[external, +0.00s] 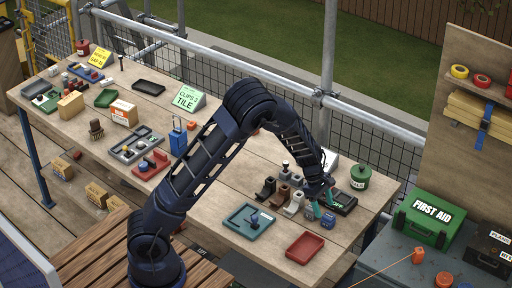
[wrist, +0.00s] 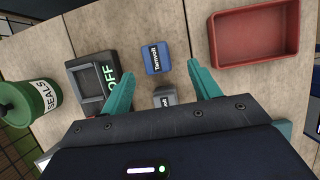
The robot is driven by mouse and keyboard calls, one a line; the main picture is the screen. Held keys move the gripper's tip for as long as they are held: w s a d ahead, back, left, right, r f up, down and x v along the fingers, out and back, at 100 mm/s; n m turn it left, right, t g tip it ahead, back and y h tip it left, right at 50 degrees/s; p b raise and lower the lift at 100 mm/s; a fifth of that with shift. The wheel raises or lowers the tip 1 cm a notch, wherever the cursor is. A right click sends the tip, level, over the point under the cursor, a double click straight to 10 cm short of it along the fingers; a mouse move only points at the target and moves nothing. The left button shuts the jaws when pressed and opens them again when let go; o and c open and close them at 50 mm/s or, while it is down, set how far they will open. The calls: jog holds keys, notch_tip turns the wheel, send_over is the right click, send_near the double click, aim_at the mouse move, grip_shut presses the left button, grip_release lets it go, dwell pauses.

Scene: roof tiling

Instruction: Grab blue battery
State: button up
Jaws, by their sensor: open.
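The blue battery (wrist: 157,58) is a small blue block with white lettering, lying on the wooden bench in the wrist view. It also shows in the external view (external: 328,222), just below my gripper. My gripper (wrist: 161,75) is open and empty, its teal fingers pointing down toward the bench. In the wrist view the blue battery lies ahead of the gap between the fingertips. A grey block (wrist: 165,97) lies between the fingers in that view, apart from the blue battery. In the external view my gripper (external: 322,203) hangs over this spot; its exact height is hard to tell.
A black tray-like unit marked OFF (wrist: 88,88) lies to the left of the blue battery, and a red tray (wrist: 255,34) to the right. A green SEALS can (wrist: 28,101) stands far left. A teal tray (external: 238,226) and several small fittings (external: 283,195) are nearby.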

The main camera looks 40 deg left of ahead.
aim_at(328, 215)
jog(key=shift+w+x, duration=0.1)
jog(key=shift+x, duration=1.5)
jog(key=shift+w+x, duration=0.15)
jog(key=shift+x, duration=1.45)
jog(key=shift+d, duration=0.1)
jog(key=shift+r, duration=0.1)
jog(key=c, duration=1.2)
jog(key=shift+r, duration=0.1)
